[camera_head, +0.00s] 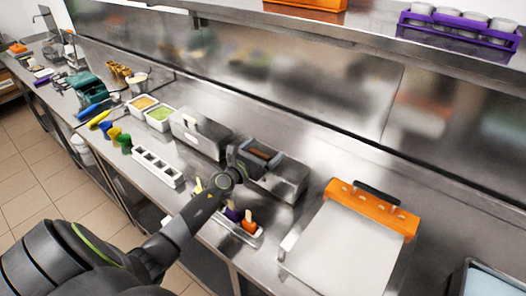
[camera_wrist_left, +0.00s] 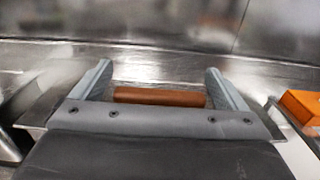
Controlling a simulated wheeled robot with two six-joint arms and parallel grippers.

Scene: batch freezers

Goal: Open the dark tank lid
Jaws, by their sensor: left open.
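The dark-lidded tank (camera_head: 288,184) is a steel box on the counter, right of a lighter tank. Its brown handle (camera_head: 261,154) shows at my left gripper (camera_head: 262,151), which is over the tank top. In the left wrist view the brown handle (camera_wrist_left: 160,97) lies crosswise between the two grey fingers of my left gripper (camera_wrist_left: 159,75). The fingers are open, one beyond each end of the handle, with gaps visible. My gripper and wrist hide most of the dark lid, so its exact position is unclear. My right gripper is not in view.
A lighter steel tank (camera_head: 200,134) stands to the left. A holder with popsicles (camera_head: 242,228) is in front, with a white mould (camera_head: 158,166) further left. An orange-edged white board (camera_head: 345,250) lies right. A steel shelf (camera_head: 360,35) runs above the back wall.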

